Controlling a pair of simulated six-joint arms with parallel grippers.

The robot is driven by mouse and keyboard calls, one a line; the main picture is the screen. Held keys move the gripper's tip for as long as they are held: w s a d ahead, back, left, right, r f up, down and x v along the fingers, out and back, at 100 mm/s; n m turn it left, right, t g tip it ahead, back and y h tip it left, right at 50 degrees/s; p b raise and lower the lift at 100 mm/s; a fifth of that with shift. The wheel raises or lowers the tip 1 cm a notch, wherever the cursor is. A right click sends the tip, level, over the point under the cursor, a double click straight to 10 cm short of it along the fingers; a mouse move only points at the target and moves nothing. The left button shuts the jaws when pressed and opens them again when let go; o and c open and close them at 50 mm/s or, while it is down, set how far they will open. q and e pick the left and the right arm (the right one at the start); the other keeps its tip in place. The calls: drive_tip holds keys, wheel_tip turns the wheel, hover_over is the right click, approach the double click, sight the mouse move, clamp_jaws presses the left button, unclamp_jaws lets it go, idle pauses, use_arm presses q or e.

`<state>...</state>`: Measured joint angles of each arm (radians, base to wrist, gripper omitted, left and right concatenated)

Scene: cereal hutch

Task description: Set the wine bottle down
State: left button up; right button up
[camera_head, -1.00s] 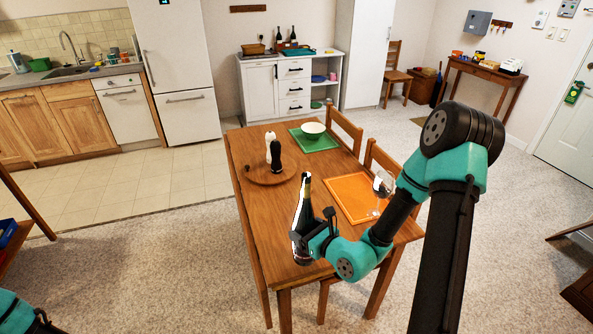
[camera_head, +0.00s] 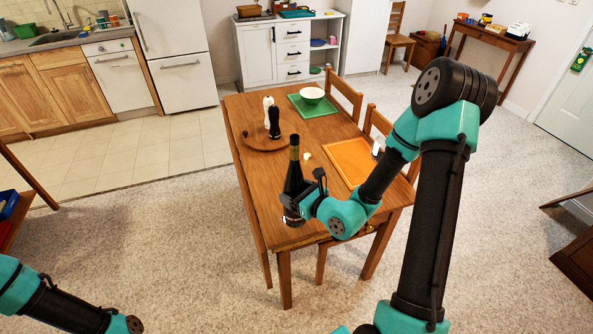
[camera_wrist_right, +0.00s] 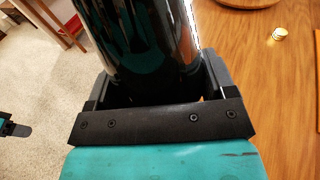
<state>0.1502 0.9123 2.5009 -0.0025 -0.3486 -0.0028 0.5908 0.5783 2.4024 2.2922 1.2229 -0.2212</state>
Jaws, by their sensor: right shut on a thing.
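The wine bottle (camera_head: 293,176) is dark glass with a gold-brown neck and stands upright at the near left part of the wooden table (camera_head: 262,206). My right gripper (camera_head: 294,208) is shut around its lower body; the right wrist view shows the dark bottle (camera_wrist_right: 140,40) between the two fingers. I cannot tell whether its base touches the tabletop. My left arm enters at the lower left of the head view, with its gripper out of that frame. A black part at the left edge of the right wrist view may be my left gripper (camera_wrist_right: 14,129), too unclear to read.
A round wooden tray (camera_head: 258,145) holds a white and a black shaker behind the bottle. A small pale gold piece (camera_head: 307,155) lies beside the bottle. An orange placemat (camera_head: 345,160) is to the right; a green placemat (camera_head: 325,109) with a white bowl (camera_head: 312,95) is farther back.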

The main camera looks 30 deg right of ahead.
drive_tip(key=w+d+f, duration=0.1)
drive_tip(key=w+d, duration=0.5)
drive_tip(key=w, duration=0.3)
drive_tip(key=shift+w, duration=0.4)
drive_tip(key=shift+f, duration=1.9)
drive_tip(key=o, duration=1.4)
drive_tip(key=v, duration=1.2)
